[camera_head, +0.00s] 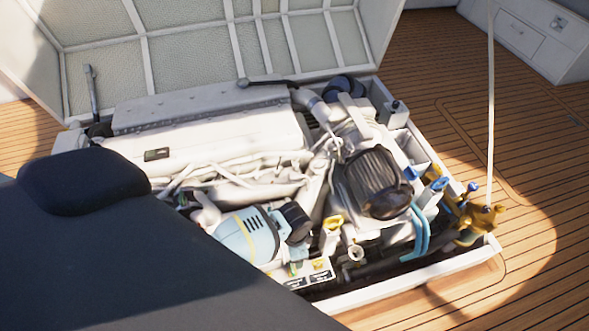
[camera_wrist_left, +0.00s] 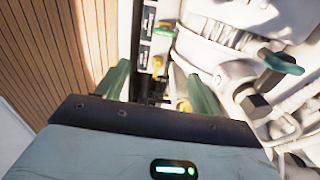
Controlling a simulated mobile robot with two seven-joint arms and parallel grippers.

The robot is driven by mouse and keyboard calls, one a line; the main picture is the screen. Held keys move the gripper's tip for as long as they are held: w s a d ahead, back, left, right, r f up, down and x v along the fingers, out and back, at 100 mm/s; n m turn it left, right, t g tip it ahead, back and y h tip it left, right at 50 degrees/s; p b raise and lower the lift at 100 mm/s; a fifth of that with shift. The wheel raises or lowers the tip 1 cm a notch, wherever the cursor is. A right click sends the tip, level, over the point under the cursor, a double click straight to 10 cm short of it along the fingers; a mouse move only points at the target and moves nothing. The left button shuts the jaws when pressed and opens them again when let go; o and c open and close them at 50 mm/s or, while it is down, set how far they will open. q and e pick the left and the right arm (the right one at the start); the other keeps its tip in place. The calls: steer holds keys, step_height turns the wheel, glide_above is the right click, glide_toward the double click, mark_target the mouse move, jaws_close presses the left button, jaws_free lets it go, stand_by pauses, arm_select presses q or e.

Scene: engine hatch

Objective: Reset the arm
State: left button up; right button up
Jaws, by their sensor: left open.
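My left gripper (camera_wrist_left: 158,75) shows in the left wrist view, with its two greenish fingers spread apart and nothing held between them. Beyond the fingers are a yellow-handled part (camera_wrist_left: 156,66) and black-and-white labels (camera_wrist_left: 146,30) along the engine bay edge. I cannot tell the exact gap to them. In the head view, my dark arm fills the lower left and hides part of the bay. A pale blue rounded body (camera_head: 245,235) at its edge looks like my left wrist, but its fingers are not clear there. My right gripper is not in view.
The engine (camera_head: 215,130) fills the open bay, with pipes, valves and a dark ribbed cover (camera_head: 376,175). The raised hatch lid (camera_head: 205,55) stands behind it. A gold fitting (camera_head: 478,216) with a thin upright rod sits at the right corner. Teak deck (camera_head: 470,110) is clear to the right.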

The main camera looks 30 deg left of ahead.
arm_select(q)
steer(key=shift+r, duration=0.35)
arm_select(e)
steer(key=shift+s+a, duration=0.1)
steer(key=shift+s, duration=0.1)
arm_select(q)
steer(key=shift+s, duration=0.1)
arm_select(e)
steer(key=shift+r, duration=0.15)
